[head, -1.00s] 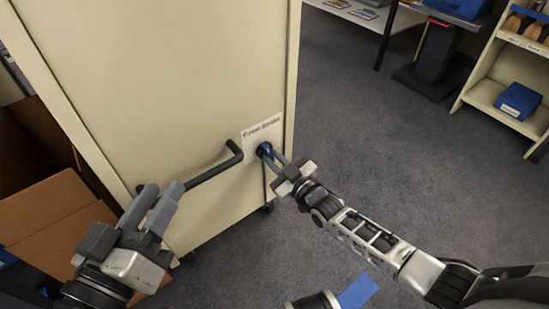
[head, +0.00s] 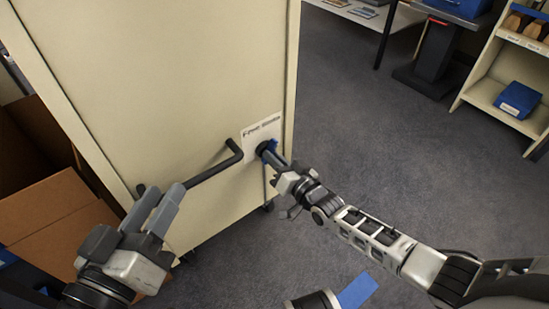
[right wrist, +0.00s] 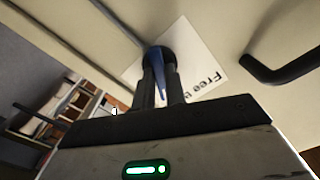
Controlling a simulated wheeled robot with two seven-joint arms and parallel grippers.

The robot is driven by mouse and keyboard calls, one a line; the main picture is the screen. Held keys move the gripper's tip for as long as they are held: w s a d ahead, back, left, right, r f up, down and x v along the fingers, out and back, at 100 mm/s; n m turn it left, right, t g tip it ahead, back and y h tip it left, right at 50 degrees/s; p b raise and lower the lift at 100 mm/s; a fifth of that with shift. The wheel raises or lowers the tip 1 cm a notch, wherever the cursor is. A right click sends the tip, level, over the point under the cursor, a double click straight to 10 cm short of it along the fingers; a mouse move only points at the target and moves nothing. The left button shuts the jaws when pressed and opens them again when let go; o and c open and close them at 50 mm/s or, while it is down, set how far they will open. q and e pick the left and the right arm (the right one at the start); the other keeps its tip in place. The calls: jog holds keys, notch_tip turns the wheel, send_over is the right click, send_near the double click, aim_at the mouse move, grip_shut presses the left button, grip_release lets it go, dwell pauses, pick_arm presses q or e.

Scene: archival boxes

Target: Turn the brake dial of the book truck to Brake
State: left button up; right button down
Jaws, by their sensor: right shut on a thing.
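The tall cream book truck (head: 190,70) fills the left of the head view. On its end panel, a white label plate (head: 262,126) sits above and behind the dark brake dial (head: 262,150) with its blue pointer. My right gripper (head: 274,158) is shut on the dial. In the right wrist view both fingers (right wrist: 162,88) flank the blue pointer (right wrist: 158,62); "Free" is readable on the label (right wrist: 205,75), and the rest is partly hidden. My left gripper (head: 162,198) is open, its fingers by the left end of the black push handle (head: 212,172); contact is unclear.
An open cardboard box (head: 50,205) stands left of the truck. A cream shelf with a blue box (head: 520,100) is at the far right, near a dark table base (head: 435,65). Grey carpet (head: 370,140) is clear between.

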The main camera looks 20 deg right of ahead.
pick_arm(q)
jog(key=shift+w+r, duration=0.1)
jog(key=shift+r, duration=0.05)
pick_arm(e)
jog(key=shift+m, duration=0.5)
jog(key=c, duration=1.4)
grip_release()
jog(key=shift+c, duration=0.2)
jog(key=shift+s, duration=0.1)
